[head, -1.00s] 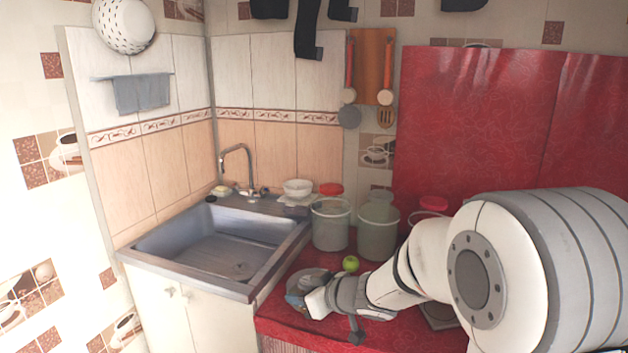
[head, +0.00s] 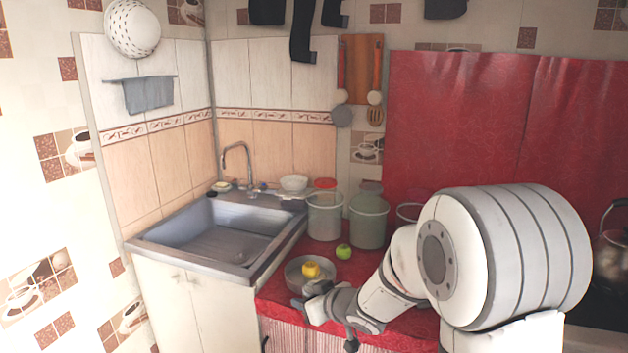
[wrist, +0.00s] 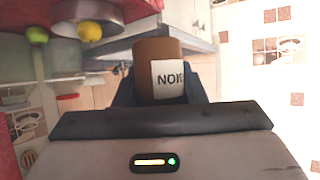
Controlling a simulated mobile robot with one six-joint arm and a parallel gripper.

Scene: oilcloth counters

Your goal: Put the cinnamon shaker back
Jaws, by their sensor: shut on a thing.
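A brown cylindrical shaker (wrist: 151,53) with a white label is held between the dark fingers of my gripper (wrist: 160,92) in the wrist view. The label shows only part of a word, something like "NOK", so I cannot confirm that it is cinnamon. In the head view my gripper (head: 313,303) is low at the front edge of the red counter, just in front of the metal bowl.
The metal bowl (head: 294,279) holds a yellow fruit (head: 311,269). A green apple (head: 343,251) sits behind it on the red counter (head: 275,290). Large lidded containers (head: 325,216) (head: 368,222) stand at the back. The sink (head: 215,240) is at left, a kettle (head: 612,255) at far right.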

